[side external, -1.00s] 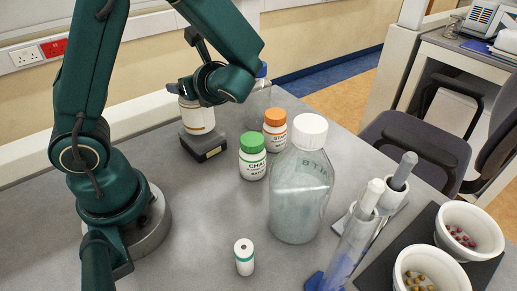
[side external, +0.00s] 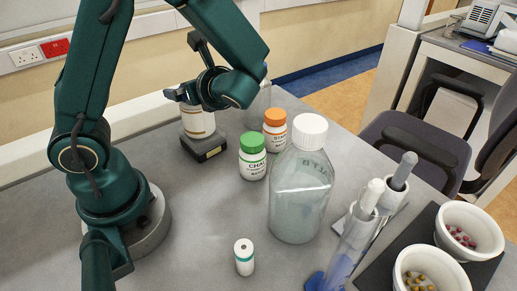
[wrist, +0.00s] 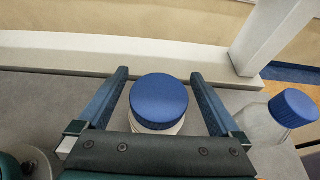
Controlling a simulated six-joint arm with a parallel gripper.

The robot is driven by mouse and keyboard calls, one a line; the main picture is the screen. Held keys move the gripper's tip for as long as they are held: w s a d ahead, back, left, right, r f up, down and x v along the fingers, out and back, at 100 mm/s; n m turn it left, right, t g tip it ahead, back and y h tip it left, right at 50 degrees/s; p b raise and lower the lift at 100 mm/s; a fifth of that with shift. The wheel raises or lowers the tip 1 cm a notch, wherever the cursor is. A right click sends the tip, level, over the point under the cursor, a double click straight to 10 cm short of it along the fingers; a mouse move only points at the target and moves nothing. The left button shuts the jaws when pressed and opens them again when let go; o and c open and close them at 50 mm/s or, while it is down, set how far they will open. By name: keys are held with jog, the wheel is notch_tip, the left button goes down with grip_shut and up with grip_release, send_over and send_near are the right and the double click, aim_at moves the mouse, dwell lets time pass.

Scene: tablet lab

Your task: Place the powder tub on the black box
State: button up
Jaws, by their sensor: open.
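The powder tub, as I take it, is a white tub (side external: 197,124) with thin gold bands; its blue lid (wrist: 159,101) shows in the wrist view. In the side view it stands upright on the black box (side external: 208,151) at the back of the bench, apparently resting on its top. My gripper (side external: 178,95) is at the tub's top and hides the lid there. In the wrist view my gripper (wrist: 160,78) is open, with one finger on each side of the lid and a gap on both sides. The box is hidden in the wrist view.
A glass bottle with a blue cap (wrist: 294,108) stands behind the tub. A green-lidded jar (side external: 253,160), an orange-lidded jar (side external: 275,133) and a large clear bottle (side external: 301,195) stand to its right. A small white vial (side external: 244,262) is in front. The bench between is clear.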

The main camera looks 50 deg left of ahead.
jog(key=s+d+r+n+t+h, duration=0.1)
jog(key=s+d+n+t+h, duration=0.1)
jog(key=d+n+h, duration=0.4)
jog(key=s+d+r+n+t+h, duration=0.2)
jog(key=d+n+h, duration=0.5)
jog(key=d+n, duration=0.4)
jog(key=shift+s+d+n+t, duration=0.2)
jog(key=shift+s+n+t, duration=0.35)
jog(key=shift+t, duration=0.25)
